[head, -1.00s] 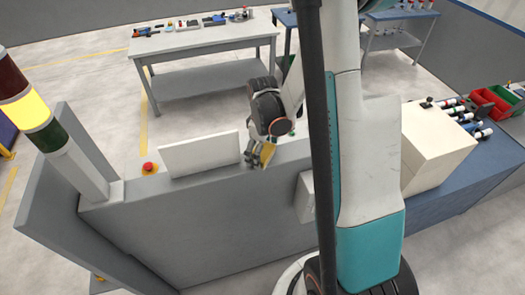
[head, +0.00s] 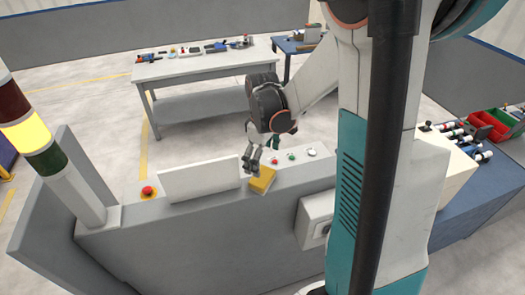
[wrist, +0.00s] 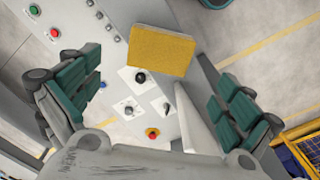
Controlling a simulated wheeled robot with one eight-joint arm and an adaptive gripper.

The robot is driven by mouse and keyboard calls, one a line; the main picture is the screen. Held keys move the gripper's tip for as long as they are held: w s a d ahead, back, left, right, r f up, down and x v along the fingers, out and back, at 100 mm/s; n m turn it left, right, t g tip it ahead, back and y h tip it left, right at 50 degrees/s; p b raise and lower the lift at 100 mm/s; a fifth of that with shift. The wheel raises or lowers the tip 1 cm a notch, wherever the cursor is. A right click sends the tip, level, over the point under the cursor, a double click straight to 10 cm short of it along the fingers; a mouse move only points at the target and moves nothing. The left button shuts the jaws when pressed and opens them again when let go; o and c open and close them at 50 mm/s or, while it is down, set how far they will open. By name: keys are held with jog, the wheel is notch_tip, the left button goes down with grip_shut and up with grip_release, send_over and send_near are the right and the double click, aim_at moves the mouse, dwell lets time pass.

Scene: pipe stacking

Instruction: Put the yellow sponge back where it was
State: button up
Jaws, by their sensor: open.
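The yellow sponge (head: 262,180) is a flat block on the sloping top of the grey control console, near its front edge and right of the white panel. In the wrist view the sponge (wrist: 160,50) shows its broad yellow face, beyond the fingertips and not clasped. My gripper (head: 253,162) is just above and left of the sponge in the head view. In the wrist view my gripper (wrist: 155,85) has its green-padded fingers wide apart with nothing between them. Whether a fingertip touches the sponge is unclear.
The upright white panel (head: 199,181) stands close left of the sponge. A red emergency button (head: 148,191) is farther left. Small buttons (head: 291,157) lie to the right. A grey workbench (head: 205,66) with tools stands behind, across open floor.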

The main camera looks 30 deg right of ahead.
jog(key=shift+r, duration=1.85)
